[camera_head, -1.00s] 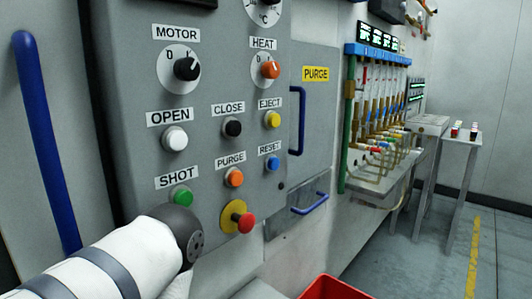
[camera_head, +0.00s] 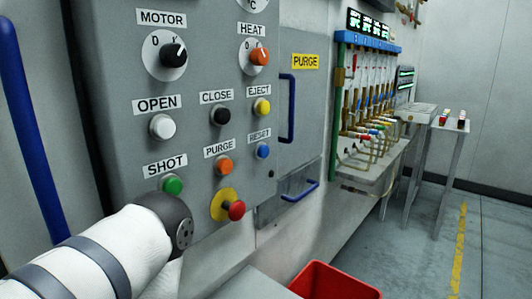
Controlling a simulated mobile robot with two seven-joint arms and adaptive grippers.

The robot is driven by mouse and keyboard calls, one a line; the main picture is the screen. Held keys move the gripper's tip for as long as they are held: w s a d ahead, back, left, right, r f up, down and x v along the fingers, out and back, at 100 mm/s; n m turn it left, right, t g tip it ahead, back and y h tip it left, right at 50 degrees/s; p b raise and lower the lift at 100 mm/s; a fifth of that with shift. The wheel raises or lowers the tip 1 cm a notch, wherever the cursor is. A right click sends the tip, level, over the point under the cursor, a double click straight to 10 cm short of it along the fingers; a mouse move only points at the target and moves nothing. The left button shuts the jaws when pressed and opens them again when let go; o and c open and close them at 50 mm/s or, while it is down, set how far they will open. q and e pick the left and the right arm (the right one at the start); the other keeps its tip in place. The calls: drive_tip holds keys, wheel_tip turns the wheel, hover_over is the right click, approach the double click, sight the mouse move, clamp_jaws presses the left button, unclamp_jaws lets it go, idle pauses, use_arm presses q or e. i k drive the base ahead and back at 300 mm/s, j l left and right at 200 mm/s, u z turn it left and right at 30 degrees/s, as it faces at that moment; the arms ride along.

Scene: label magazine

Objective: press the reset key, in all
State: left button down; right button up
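The reset key is a blue round button (camera_head: 263,151) under a RESET label (camera_head: 260,135), at the right of the grey control panel (camera_head: 200,62). The orange purge button (camera_head: 224,167) sits to its left and the yellow eject button (camera_head: 262,107) above it. One of my arms, white with grey bands, comes in from the lower left. Its dark rounded end covers the panel's lower left corner, just below the green shot button (camera_head: 173,186). No gripper fingers show, and nothing of mine covers the reset key.
A red emergency knob on a yellow disc (camera_head: 236,210) sits below the purge button. A blue door handle (camera_head: 287,108) stands right of the panel. A red bin (camera_head: 335,283) is at the bottom. A manifold with hoses (camera_head: 370,125) and small tables stand farther right.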

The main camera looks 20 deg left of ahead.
sight(264, 151)
drive_tip(key=i+l+u, duration=0.2)
drive_tip(key=u, duration=0.2)
drive_tip(key=i+l+u, duration=0.1)
drive_tip(key=l+u, duration=0.3)
drive_tip(key=i+l+u, duration=0.1)
drive_tip(key=l+u, duration=0.75)
